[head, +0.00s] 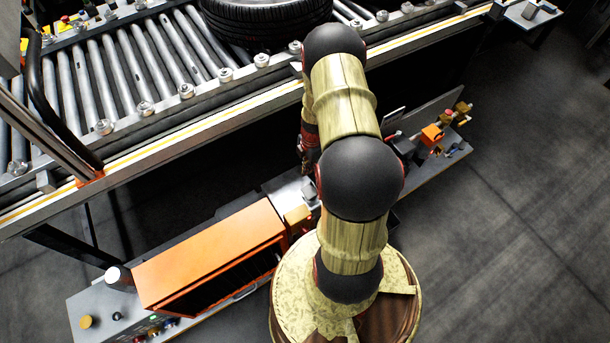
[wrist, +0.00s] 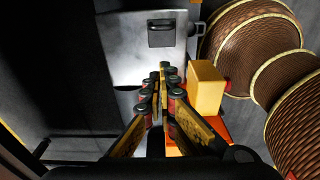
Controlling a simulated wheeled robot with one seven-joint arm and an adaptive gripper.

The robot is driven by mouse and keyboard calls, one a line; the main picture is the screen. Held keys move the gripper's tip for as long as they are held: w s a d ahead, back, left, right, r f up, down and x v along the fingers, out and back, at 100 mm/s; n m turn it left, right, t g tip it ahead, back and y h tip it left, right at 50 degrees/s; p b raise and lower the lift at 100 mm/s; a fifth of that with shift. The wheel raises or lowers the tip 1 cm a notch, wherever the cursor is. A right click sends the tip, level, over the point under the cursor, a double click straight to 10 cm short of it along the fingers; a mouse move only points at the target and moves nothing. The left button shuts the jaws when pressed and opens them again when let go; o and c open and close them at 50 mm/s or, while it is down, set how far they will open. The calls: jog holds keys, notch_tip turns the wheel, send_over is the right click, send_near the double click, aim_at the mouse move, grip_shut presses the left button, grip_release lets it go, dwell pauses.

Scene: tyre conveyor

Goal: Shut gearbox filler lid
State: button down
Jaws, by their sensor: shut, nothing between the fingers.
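A grey metal housing (wrist: 122,62) fills the upper middle of the wrist view. A small dark rectangular piece (wrist: 161,32) sits on its face; I cannot tell whether this is the filler lid, or whether a lid stands open. In the head view a pale grey part (head: 288,188) shows beside my arm, which hides much of that area. My gripper (wrist: 164,72) is shut and empty in the wrist view, its fingertips pointing toward the housing. A yellow-orange block (wrist: 206,88) is just right of the fingers. In the head view my gripper is mostly hidden behind my arm.
An orange cabinet (head: 210,255) stands left of my arm on a grey bench (head: 90,302). The roller conveyor (head: 110,75) with a black tyre (head: 262,18) runs behind. Small orange and red parts (head: 432,135) lie on the bench's right end. Open floor (head: 520,220) lies right.

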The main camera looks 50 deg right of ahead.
jog(key=b, duration=0.3)
send_over(311, 189)
jog(key=w+a, duration=0.1)
jog(key=a, duration=0.3)
jog(key=f, duration=1)
jog(key=shift+d, duration=0.25)
jog(key=shift+s+d+f, duration=0.2)
jog(key=shift+d+f, duration=0.5)
jog(key=shift+d, duration=0.15)
jog(key=shift+s+d+f+b, duration=0.15)
jog(key=shift+d+f+b, duration=0.25)
jog(key=shift+d+f, duration=0.05)
jog(key=shift+s+d+f+b, duration=0.2)
jog(key=shift+d+f+b, duration=0.45)
jog(key=shift+b, duration=0.3)
jog(key=shift+r, duration=0.15)
jog(key=shift+a, duration=0.1)
